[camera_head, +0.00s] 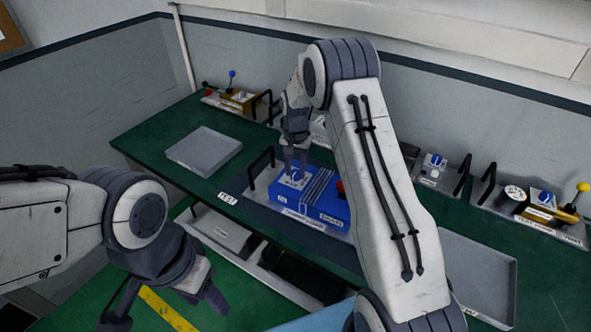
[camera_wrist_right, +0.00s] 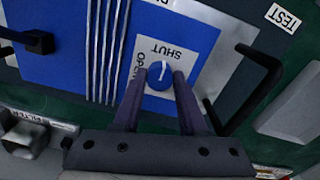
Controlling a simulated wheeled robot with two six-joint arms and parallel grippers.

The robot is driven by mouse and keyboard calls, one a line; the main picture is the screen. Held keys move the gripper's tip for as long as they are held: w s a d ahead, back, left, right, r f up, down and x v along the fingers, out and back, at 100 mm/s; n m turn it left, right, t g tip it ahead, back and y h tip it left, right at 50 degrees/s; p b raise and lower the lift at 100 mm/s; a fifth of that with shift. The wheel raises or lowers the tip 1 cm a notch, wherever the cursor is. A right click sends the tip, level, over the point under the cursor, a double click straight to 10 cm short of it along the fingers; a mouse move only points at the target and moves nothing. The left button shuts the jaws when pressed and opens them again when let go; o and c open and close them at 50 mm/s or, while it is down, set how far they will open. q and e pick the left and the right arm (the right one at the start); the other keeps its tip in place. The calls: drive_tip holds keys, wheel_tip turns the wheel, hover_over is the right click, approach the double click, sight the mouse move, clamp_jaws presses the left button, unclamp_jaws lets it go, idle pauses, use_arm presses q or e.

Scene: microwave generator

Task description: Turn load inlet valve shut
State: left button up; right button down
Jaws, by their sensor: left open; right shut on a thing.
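The blue valve knob (camera_wrist_right: 158,76) sits on a white plate marked SHUT and OPEN, on a blue unit (camera_head: 325,208). Its white pointer line points up and slightly right in the right wrist view, toward the SHUT word. The knob also shows in the head view (camera_head: 296,176). My right gripper (camera_head: 294,170) reaches down on it, and its two fingers are shut on the knob's sides in the right wrist view (camera_wrist_right: 167,77). My left gripper (camera_head: 167,304) is open and empty at the lower left, away from the blue unit.
An empty grey tray (camera_head: 204,151) lies at the left and another (camera_head: 478,275) at the right. Other units with levers (camera_head: 545,200) stand along the back of the green bench.

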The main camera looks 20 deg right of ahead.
sight(295, 173)
drive_tip(key=shift+c, duration=2.3)
unclamp_jaws()
drive_tip(key=shift+r, duration=0.15)
drive_tip(key=shift+r, duration=0.25)
wheel_tip(295, 173, up, 10)
drive_tip(key=b, duration=0.2)
drive_tip(key=shift+b, duration=0.3)
drive_tip(key=shift+f, duration=0.1)
